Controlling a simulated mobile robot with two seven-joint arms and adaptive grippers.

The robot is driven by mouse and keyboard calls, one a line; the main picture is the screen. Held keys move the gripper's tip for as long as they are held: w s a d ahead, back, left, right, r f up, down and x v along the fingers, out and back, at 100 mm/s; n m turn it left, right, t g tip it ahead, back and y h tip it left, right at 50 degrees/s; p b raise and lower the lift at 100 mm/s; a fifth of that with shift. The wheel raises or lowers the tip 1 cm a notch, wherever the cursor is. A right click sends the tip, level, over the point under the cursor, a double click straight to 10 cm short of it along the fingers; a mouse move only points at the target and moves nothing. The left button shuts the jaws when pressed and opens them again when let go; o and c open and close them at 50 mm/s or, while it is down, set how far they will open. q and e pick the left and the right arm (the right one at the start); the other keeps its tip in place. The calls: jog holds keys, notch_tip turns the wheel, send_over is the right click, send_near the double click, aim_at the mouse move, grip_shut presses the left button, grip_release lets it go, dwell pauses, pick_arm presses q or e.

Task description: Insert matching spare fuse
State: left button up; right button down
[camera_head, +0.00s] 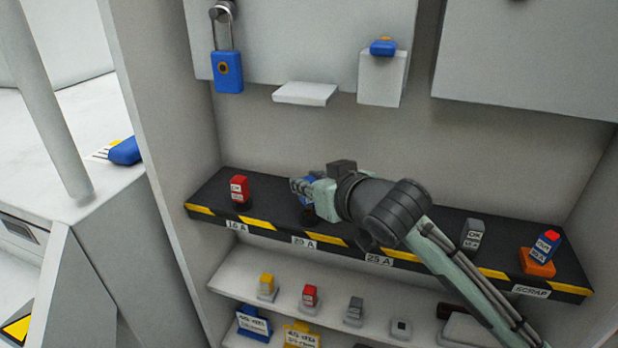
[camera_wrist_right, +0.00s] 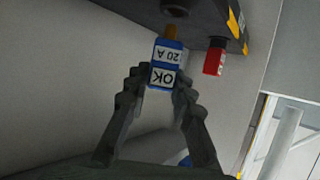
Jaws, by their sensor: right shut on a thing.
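My right gripper (camera_head: 303,188) is shut on a blue fuse (camera_wrist_right: 164,64) with white labels reading "OK" and "20 A". The right wrist view shows the fuse between the two fingertips, its brass-coloured end pointing at a round dark socket (camera_wrist_right: 176,8) and apart from it. In the head view the gripper mostly hides the blue fuse, above the "20 A" label (camera_head: 304,242) on the black shelf. A red fuse (camera_head: 239,190) stands at the leftmost place, and a grey fuse (camera_head: 472,234) marked "OK" stands right of my arm. My left gripper is not in view.
A blue fuse with a red top (camera_head: 546,243) sits in an orange holder (camera_head: 537,263) near the "SCRAP" label. The lower shelf (camera_head: 237,280) carries several small fuses. A blue padlock (camera_head: 227,72) hangs above. Cabinet walls bound both sides.

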aim_at(309, 179)
dwell(0.7)
jog(key=shift+p, duration=0.45)
jog(key=shift+p, duration=0.45)
jog(key=shift+f+b, duration=0.65)
jog(key=shift+f, duration=0.6)
dwell(0.3)
jog(key=c, duration=1.2)
grip_release()
notch_tip(309, 179, up, 10)
jog(key=shift+r, duration=0.1)
